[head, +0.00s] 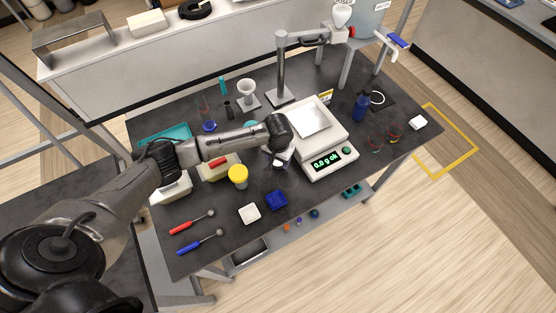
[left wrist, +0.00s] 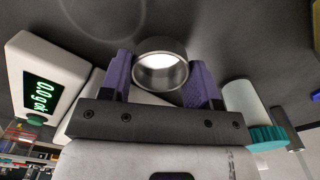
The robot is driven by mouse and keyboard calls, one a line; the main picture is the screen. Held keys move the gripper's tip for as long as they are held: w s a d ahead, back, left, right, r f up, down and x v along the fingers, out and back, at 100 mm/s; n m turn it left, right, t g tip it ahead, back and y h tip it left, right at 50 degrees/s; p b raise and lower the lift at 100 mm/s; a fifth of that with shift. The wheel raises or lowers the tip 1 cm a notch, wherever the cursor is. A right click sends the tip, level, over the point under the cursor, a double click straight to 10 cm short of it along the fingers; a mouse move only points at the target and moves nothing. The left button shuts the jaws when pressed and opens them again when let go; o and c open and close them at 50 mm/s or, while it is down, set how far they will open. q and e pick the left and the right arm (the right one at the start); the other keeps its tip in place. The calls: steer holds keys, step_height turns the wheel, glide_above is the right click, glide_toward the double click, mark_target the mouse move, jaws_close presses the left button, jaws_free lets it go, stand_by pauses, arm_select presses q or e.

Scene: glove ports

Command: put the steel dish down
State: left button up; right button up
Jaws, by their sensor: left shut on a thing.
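My left gripper (head: 281,163) is over the black bench, just left of the balance (head: 341,158). In the left wrist view its two purple fingers (left wrist: 162,78) are shut on the steel dish (left wrist: 163,73), a small round metal cup, one finger on each side. The dark bench top lies beyond the dish; I cannot tell how far the dish is from it. In the head view the dish is mostly hidden by the gripper. The balance shows 0.0 g ok, and its steel pan (head: 311,121) looks empty. My right gripper is not in view.
A faint ring mark (head: 287,179) is on the bench near the gripper. A blue bottle (head: 361,106) stands right of the balance.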

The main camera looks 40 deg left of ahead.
arm_select(q)
steer(key=shift+f, duration=0.75)
steer(key=shift+f, duration=0.15)
steer(key=o, duration=0.9)
